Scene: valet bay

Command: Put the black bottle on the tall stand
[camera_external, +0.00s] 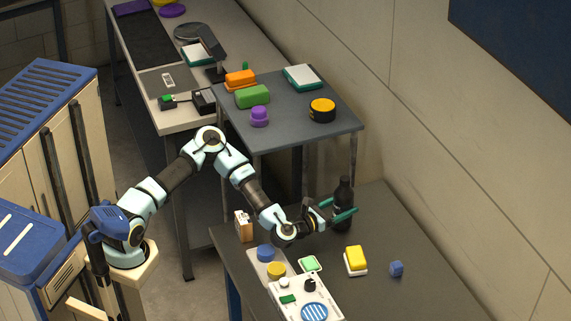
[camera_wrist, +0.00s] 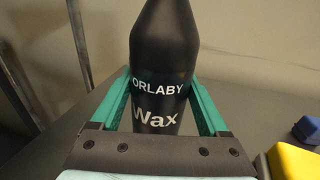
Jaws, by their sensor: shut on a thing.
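The black bottle (camera_external: 343,193) is upright over the back part of the low dark table. In the wrist view the bottle (camera_wrist: 163,60) carries white lettering, "ORLABY" and "Wax", and its top is cut off. My gripper (camera_external: 342,207) has its green fingers on both sides of the bottle and is shut on it. Its fingers also show in the wrist view (camera_wrist: 162,98). I cannot tell whether the bottle's base touches the table. The tall stand (camera_external: 288,112), a higher grey-topped table, is behind and left of the bottle.
On the stand are an orange block (camera_external: 240,80), a green block (camera_external: 252,96), a purple knob-like item (camera_external: 259,117), a yellow-black tin (camera_external: 322,110) and a white-green box (camera_external: 302,77). The low table (camera_external: 400,235) holds a yellow block (camera_external: 356,258), a blue cube (camera_external: 396,268) and a control panel (camera_external: 325,301).

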